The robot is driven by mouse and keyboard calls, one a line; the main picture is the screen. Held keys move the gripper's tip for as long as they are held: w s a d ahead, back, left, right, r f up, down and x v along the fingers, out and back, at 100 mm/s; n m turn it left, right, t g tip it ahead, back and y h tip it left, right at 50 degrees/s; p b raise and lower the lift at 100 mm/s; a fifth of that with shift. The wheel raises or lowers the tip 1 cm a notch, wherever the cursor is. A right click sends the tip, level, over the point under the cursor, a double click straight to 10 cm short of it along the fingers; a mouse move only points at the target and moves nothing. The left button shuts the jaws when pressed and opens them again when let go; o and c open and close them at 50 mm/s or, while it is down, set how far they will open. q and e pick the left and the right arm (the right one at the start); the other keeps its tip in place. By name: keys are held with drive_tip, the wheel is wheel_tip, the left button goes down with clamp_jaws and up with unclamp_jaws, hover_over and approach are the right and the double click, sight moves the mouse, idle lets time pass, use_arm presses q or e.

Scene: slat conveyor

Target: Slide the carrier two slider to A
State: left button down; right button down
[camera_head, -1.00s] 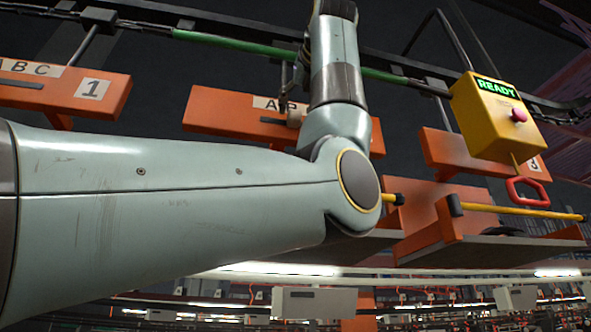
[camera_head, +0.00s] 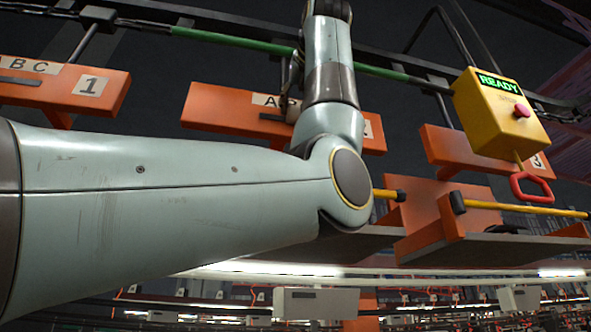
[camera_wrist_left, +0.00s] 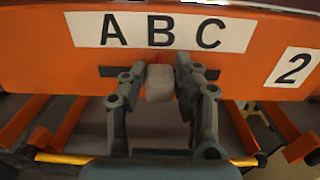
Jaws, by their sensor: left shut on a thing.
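The carrier two panel is orange, with a white ABC label and a "2" tag in the left wrist view (camera_wrist_left: 45,60); it also shows in the head view (camera_head: 215,105), partly behind my left arm. Its slider is a pale rounded knob (camera_wrist_left: 159,88) on a dark horizontal slot below the label. The knob sits under the letter B. My left gripper (camera_wrist_left: 160,76) is shut on the knob, one finger on each side. In the head view my left arm hides much of the label and most of the gripper. My right gripper is in neither view.
Carrier one (camera_head: 62,88) hangs at left and carrier three (camera_head: 440,150) at right. A yellow box (camera_head: 500,115) reading READY, with a red handle (camera_head: 532,188), hangs before carrier three. Trays with yellow bars (camera_head: 520,209) lie below. A rail runs overhead.

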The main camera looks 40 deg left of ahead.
use_arm(q)
drive_tip(key=s+a, duration=0.1)
drive_tip(key=s+a+b, duration=0.1)
drive_tip(key=s+a, duration=0.1)
drive_tip(key=shift+s+a+f, duration=0.1)
drive_tip(key=shift+s, duration=0.2)
drive_tip(key=shift+s+a, duration=0.15)
drive_tip(key=shift+s, duration=0.05)
drive_tip(key=shift+w, duration=0.15)
drive_tip(key=c, duration=1.3)
unclamp_jaws()
drive_tip(key=o, duration=0.3)
drive_tip(key=shift+s+a, duration=0.15)
drive_tip(key=shift+s, duration=0.1)
drive_tip(key=shift+d, duration=0.25)
approach(269, 113)
drive_tip(key=shift+s+d, duration=0.3)
drive_tip(key=shift+s, duration=0.15)
